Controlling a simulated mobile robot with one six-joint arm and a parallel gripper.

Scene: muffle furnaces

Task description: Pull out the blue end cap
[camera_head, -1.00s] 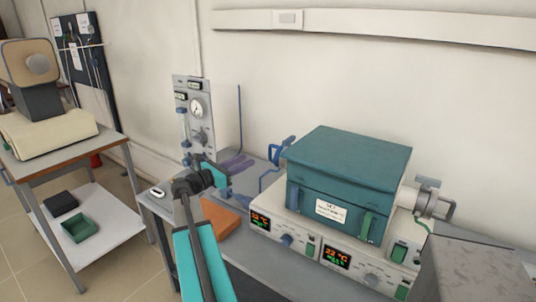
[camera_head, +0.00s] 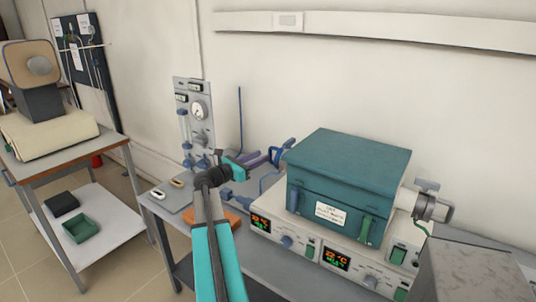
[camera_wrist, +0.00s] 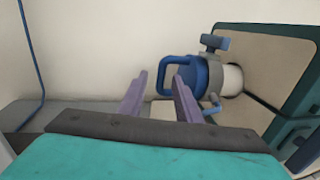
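The blue end cap (camera_wrist: 190,73) sits on the left end of the furnace tube, with a blue loop handle (camera_wrist: 165,74) facing my gripper. In the head view the cap (camera_head: 285,151) shows small at the left of the teal furnace (camera_head: 350,175). My gripper (camera_wrist: 160,88) is open, its two purple fingers apart with nothing held. In the wrist view the handle appears beyond and between the fingertips; the right finger overlaps the cap's lower edge. In the head view my gripper (camera_head: 262,159) is just left of the cap. I cannot tell whether it touches.
A metal clamp (camera_wrist: 214,43) stands above the cap on the tube. Beneath the furnace is a control unit (camera_head: 335,255) with lit displays. A gas panel (camera_head: 195,120) stands behind left. An orange block (camera_head: 232,217) lies on the bench. A grey box (camera_head: 465,270) is at right.

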